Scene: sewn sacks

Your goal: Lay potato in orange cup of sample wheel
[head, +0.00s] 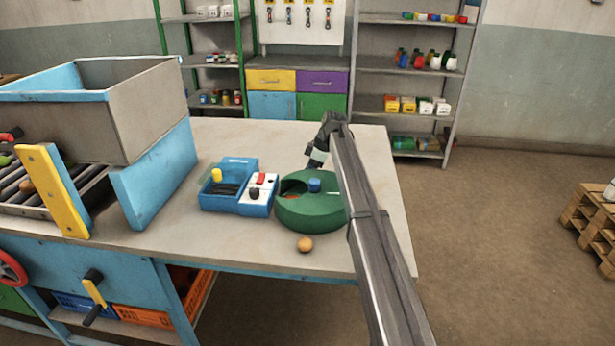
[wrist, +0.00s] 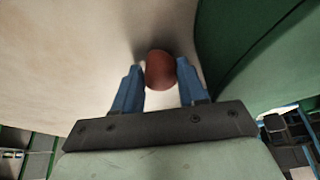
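My gripper (wrist: 161,75) points down behind the green sample wheel in the head view. In the wrist view its two blue fingers stand either side of a round reddish-brown thing (wrist: 161,70), close against it. I cannot tell whether they press on it or whether it is a potato. The wheel hides this spot in the head view. A tan, potato-like lump (head: 305,245) lies on the table in front of the wheel. The green sample wheel (head: 311,217) has a blue knob on top and an opening at its left. A bit of orange-brown shows inside; the cup is not clear.
A blue tray (head: 219,203) and a small box with buttons (head: 258,197) stand left of the wheel on the grey table (head: 180,246). A large grey and blue bin (head: 122,110) stands further left. The table's right edge is near the wheel.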

